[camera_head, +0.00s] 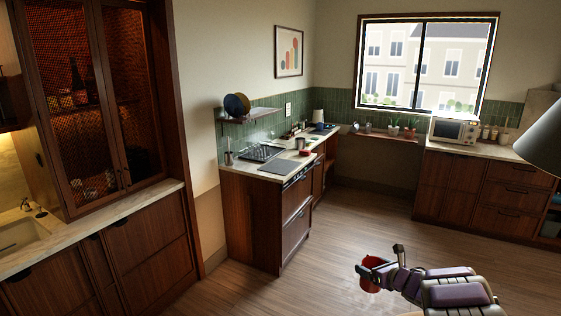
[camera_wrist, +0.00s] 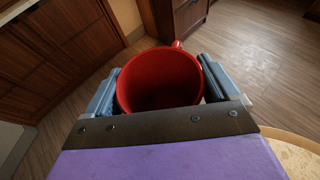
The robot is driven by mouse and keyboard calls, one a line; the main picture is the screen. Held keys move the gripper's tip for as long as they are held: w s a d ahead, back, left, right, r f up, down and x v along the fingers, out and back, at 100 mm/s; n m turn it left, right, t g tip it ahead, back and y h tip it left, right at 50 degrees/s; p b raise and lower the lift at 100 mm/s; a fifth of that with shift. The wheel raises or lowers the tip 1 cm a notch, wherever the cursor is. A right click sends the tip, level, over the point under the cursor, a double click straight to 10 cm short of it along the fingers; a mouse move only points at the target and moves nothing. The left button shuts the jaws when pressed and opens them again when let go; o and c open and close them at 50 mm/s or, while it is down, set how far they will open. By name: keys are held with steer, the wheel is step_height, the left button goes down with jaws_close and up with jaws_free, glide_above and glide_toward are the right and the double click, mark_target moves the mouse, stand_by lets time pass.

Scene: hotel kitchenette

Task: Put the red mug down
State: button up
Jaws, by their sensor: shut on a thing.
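The red mug (camera_wrist: 160,65) is between the two fingers of my gripper (camera_wrist: 160,88) in the wrist view. Its open mouth faces the wrist camera and it looks empty. Its handle (camera_wrist: 177,44) points away at the far side. In the head view the red mug (camera_head: 370,284) shows at the end of my arm at lower right, with my gripper (camera_head: 380,267) shut on it. There the mug is held out over the wooden floor, and part of it is hidden by the gripper.
A counter (camera_head: 240,167) with a hob (camera_head: 262,152) and a grey board (camera_head: 279,167) stands at centre left. The right counter (camera_head: 470,153) holds a microwave (camera_head: 454,130). A marble counter with a sink (camera_head: 20,235) is at left. A pale round-edged surface (camera_wrist: 295,150) shows at lower right in the wrist view.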

steer(key=s+a+r, duration=0.4)
steer(key=a+r, duration=0.1)
steer(key=a, duration=0.4)
steer(key=s+a+r, duration=0.5)
steer(key=a, duration=0.3)
steer(key=s+r+m+h, duration=0.4)
steer(key=r+m+h, duration=0.1)
steer(key=m+h, duration=0.2)
steer(key=shift+r+m+h+b, duration=0.15)
steer(key=shift+m+h+b, duration=0.2)
steer(key=shift+h, duration=0.55)
